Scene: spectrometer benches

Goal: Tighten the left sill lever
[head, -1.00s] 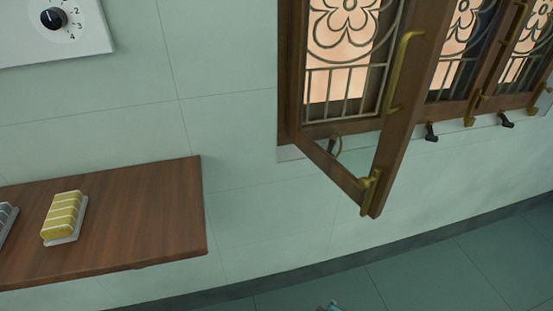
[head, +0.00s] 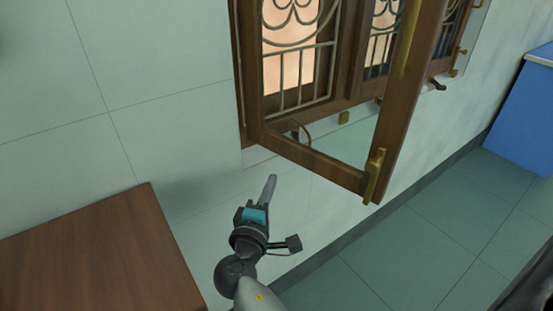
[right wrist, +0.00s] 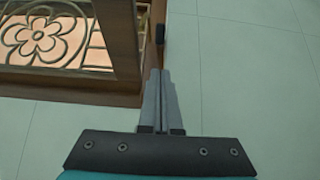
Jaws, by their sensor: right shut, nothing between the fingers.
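A brown wooden window sash (head: 402,110) stands open toward me above a pale sill. Behind its lower rail, a small dark curved lever (head: 303,131) shows at the left end of the sill; the sash partly hides it. A black lever (head: 437,85) sits further right along the sill. My right gripper (head: 270,182) is shut and empty, below and left of the sash's lower corner, apart from the curved lever. In the right wrist view its closed fingers (right wrist: 160,75) point toward the window frame's edge, with a small dark piece (right wrist: 160,33) beyond. My left gripper is not in view.
The open sash with its brass latch (head: 374,174) juts out to the right of my right gripper. A brown wooden shelf (head: 95,255) is at the lower left. A blue cabinet (head: 520,120) stands at far right. The floor between is clear.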

